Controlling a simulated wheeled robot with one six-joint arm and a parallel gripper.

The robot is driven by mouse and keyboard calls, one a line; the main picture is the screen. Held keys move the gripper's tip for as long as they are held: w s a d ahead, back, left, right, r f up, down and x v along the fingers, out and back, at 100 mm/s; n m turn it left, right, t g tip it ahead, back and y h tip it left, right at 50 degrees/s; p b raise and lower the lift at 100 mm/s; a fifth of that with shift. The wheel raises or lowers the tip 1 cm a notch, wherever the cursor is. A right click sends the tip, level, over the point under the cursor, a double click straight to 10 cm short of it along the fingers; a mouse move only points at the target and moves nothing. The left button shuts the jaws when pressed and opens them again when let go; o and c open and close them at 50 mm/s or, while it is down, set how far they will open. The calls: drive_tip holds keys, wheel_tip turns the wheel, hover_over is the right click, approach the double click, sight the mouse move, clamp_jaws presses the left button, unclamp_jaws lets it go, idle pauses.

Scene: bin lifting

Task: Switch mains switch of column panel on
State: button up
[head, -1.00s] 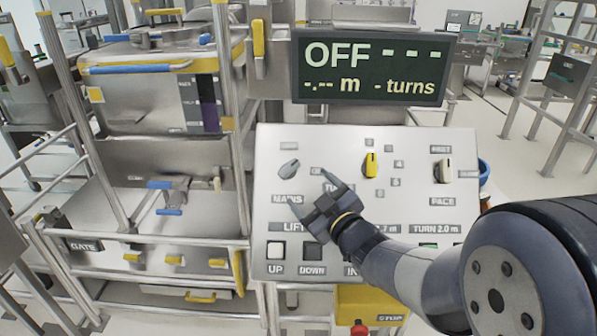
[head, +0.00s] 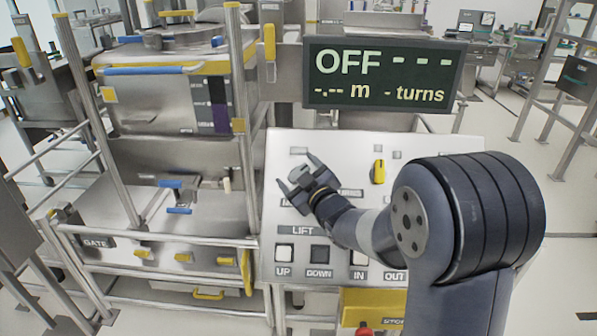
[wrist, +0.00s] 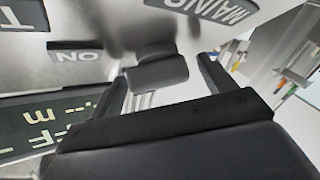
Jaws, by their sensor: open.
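The display (head: 381,74) above the column panel (head: 335,145) reads OFF, with dashes and turns. The mains switch (wrist: 158,72), a grey rotary knob, shows in the wrist view between my two fingers, near the MAINS and ON labels. My gripper (head: 296,172) is open at the panel's upper left in the head view, with one finger on each side of the knob's place. The knob is hard to make out there behind the fingers. Whether a finger touches it I cannot tell.
A yellow knob (head: 378,171) is right of my gripper. Below are LIFT buttons, UP (head: 284,254) and DOWN (head: 319,254), then IN and OUT. My arm hides the panel's right part. A railed steel frame with a bin (head: 165,95) stands at left.

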drive_tip(key=shift+c, duration=0.6)
drive_tip(key=c, duration=0.9)
drive_tip(key=shift+o, duration=0.2)
drive_tip(key=b, duration=0.2)
drive_tip(key=shift+f+m+h+b, duration=0.25)
drive_tip(key=shift+m+h+b, duration=0.05)
drive_tip(key=shift+m, duration=0.1)
drive_tip(key=m+t+h+b, duration=0.1)
drive_tip(key=b, duration=0.3)
drive_tip(key=shift+f+m+t, duration=0.15)
drive_tip(key=shift+m+t, duration=0.15)
drive_tip(key=shift+m, duration=0.1)
drive_tip(key=m+t+h+b, duration=0.1)
drive_tip(key=m+b, duration=0.1)
drive_tip(key=b, duration=0.2)
drive_tip(key=shift+h, duration=0.3)
drive_tip(key=m+h, duration=0.1)
drive_tip(key=m, duration=0.1)
drive_tip(key=m+t+h+b, duration=0.1)
drive_tip(key=shift+r+m+h+b, duration=0.3)
drive_tip(key=shift+m+h, duration=0.1)
drive_tip(key=shift+s+m+h+p, duration=0.1)
drive_tip(key=shift+m+h+p, duration=0.4)
drive_tip(key=shift+m+h, duration=1.4)
drive_tip(key=shift+m, duration=0.2)
